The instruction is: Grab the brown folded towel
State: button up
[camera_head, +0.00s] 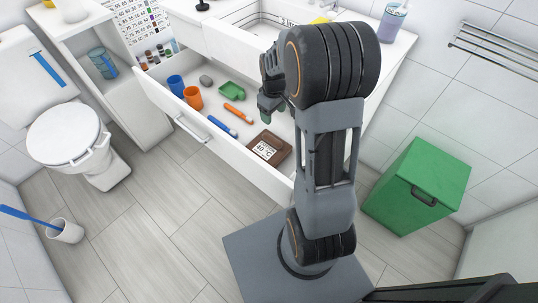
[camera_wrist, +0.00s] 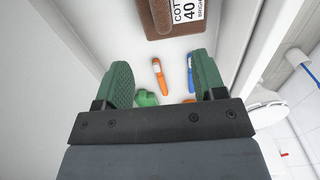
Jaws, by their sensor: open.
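The brown folded towel (camera_head: 269,157) lies in the open white drawer, near its right end, with a white label on top. In the wrist view the towel (camera_wrist: 157,22) shows at the top edge, partly cut off, beyond my fingertips. My gripper (camera_head: 267,114) is over the drawer, beyond the towel in the head view and partly hidden by my arm. In the wrist view my gripper (camera_wrist: 163,68) has its green-padded fingers wide apart with nothing held between them. The towel is apart from both fingers.
The drawer (camera_head: 211,144) also holds an orange marker (camera_head: 238,114), a blue marker (camera_head: 222,126), a green tray (camera_head: 232,91), a grey stone-like item (camera_head: 206,80), an orange cup (camera_head: 193,97) and a blue cup (camera_head: 176,86). A green bin (camera_head: 418,186) stands right; a toilet (camera_head: 68,137) left.

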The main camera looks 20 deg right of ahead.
jog(key=b, duration=0.2)
send_near(272, 138)
jog(key=f, duration=0.5)
jog(key=shift+w+d+f, duration=0.1)
jog(key=shift+w+d, duration=0.05)
jog(key=shift+d, duration=0.05)
jog(key=shift+a+f+b, duration=0.2)
jog(key=shift+f+b, duration=0.7)
jog(key=shift+f, duration=1.75)
jog(key=shift+c, duration=0.5)
jog(key=c, duration=1)
jog(key=shift+c, duration=0.4)
jog(key=shift+r, duration=0.15)
